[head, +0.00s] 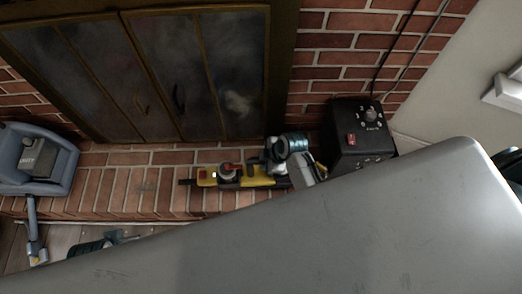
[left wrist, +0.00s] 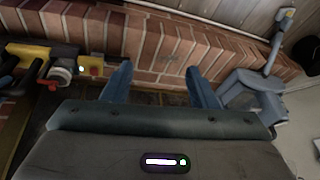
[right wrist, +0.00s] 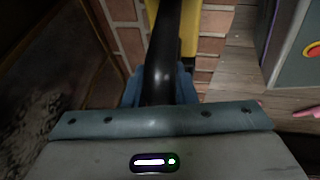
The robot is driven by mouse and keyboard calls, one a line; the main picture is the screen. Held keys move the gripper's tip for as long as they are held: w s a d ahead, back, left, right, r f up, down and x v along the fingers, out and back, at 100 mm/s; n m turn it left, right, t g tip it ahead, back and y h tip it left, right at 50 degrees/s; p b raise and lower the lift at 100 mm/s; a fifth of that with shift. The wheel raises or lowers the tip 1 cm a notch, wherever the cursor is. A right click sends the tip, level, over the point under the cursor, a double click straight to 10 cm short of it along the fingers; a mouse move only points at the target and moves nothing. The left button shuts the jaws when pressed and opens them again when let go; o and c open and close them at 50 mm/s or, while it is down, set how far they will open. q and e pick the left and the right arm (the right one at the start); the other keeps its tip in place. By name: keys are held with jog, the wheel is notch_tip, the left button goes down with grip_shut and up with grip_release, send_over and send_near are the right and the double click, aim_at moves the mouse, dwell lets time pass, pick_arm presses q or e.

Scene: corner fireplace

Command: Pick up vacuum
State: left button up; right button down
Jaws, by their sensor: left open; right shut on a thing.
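The yellow-and-black vacuum (head: 258,180) lies lengthwise along the brick hearth, below the fireplace doors. My right gripper (head: 278,160) is at its right end. In the right wrist view the fingers of my right gripper (right wrist: 160,88) are shut around a thick black handle (right wrist: 165,45), with yellow body beside it. In the left wrist view the vacuum (left wrist: 28,78) shows at the left edge. My left gripper (left wrist: 160,78) is open and empty over the hearth, apart from the vacuum. A large grey part of my own body hides the lower right of the head view.
A black box (head: 345,148) with a red switch and dial stands close right of my right gripper. A blue-grey machine (head: 50,165) with a pole stands at the left; it also shows in the left wrist view (left wrist: 245,100). The hearth between this machine and the vacuum is clear.

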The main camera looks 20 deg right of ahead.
pick_arm(q)
jog(key=shift+x, duration=1.4)
pick_arm(e)
jog(key=s+r, duration=0.1)
jog(key=s, duration=0.9)
pick_arm(q)
jog(key=shift+s, duration=0.1)
pick_arm(e)
jog(key=shift+r, duration=0.1)
